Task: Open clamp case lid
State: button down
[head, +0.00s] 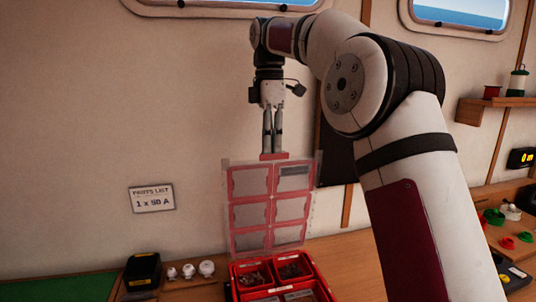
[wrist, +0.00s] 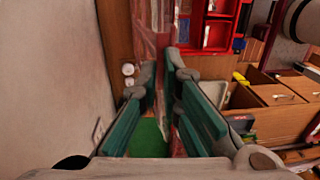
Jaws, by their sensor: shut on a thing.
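The clamp case (head: 262,289) is a red box with compartments on the bench, at the bottom of the head view. Its clear lid (head: 272,205) with red-framed panels stands raised, close to upright, at the back of the box. My gripper (head: 272,150) is above the lid, pointing down, with its fingers shut on the lid's red top edge. In the wrist view, the lid shows edge-on between the green finger pads, and the red compartments of the case (wrist: 213,30) show beyond. Part of the box is cut off by the head view's lower edge.
A black and yellow device (head: 143,270) and several white knobs (head: 189,270) stand left of the case. A green mat (head: 60,289) lies at far left. A parts list card (head: 152,198) hangs on the wall.

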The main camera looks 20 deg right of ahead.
jog(key=shift+w+d+f+g+b, duration=0.1)
jog(key=shift+w+f+g+b, duration=0.25)
jog(key=shift+w+f, duration=1.05)
jog(key=c, duration=1.8)
grip_release()
jog(key=o, duration=1.1)
jog(key=shift+w+f, duration=0.1)
jog(key=shift+w, duration=0.05)
jog(key=shift+c, duration=0.5)
jog(key=shift+o, duration=0.2)
